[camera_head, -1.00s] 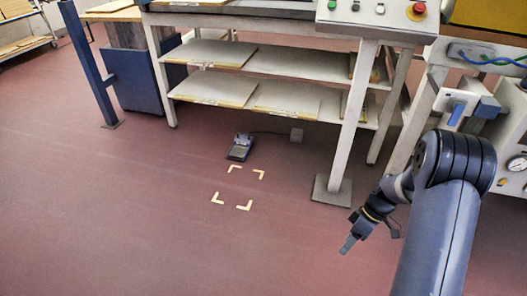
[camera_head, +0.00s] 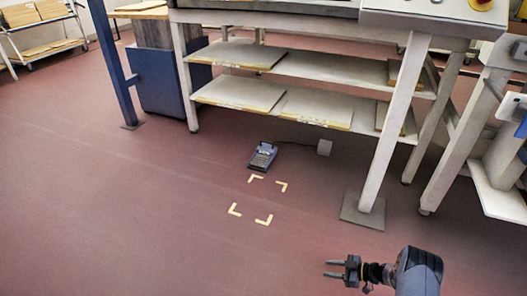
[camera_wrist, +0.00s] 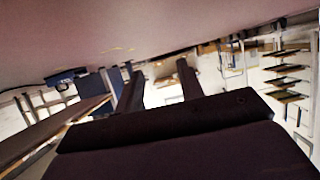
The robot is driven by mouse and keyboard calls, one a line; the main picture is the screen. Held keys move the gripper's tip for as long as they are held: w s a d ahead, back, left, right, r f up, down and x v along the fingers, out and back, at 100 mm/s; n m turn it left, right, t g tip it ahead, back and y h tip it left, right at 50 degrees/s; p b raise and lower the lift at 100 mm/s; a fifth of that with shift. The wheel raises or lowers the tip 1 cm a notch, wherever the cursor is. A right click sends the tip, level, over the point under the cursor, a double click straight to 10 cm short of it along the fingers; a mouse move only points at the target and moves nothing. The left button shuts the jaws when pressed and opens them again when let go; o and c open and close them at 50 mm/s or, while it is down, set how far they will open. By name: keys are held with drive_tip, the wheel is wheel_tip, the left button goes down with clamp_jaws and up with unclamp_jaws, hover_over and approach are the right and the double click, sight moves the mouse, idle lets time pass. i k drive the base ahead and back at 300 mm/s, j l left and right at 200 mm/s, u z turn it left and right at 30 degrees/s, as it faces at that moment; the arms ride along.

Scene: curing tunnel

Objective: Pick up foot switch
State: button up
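The foot switch (camera_head: 262,157) is a small dark grey-blue pedal lying on the red floor, just beyond the cream corner marks. A small blue-grey thing at the left there may be the foot switch (camera_wrist: 66,77).
Cream corner marks (camera_head: 264,219) outline a square of floor. A bench with shelves (camera_head: 310,107) stands behind, its front leg with a grey foot plate (camera_head: 363,211) between the pedal and the right side. A blue post (camera_head: 106,60) is at left. The floor in front is open.

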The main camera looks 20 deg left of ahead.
sight(266, 149)
drive_tip(key=i+j, duration=2.25)
drive_tip(key=i, duration=0.2)
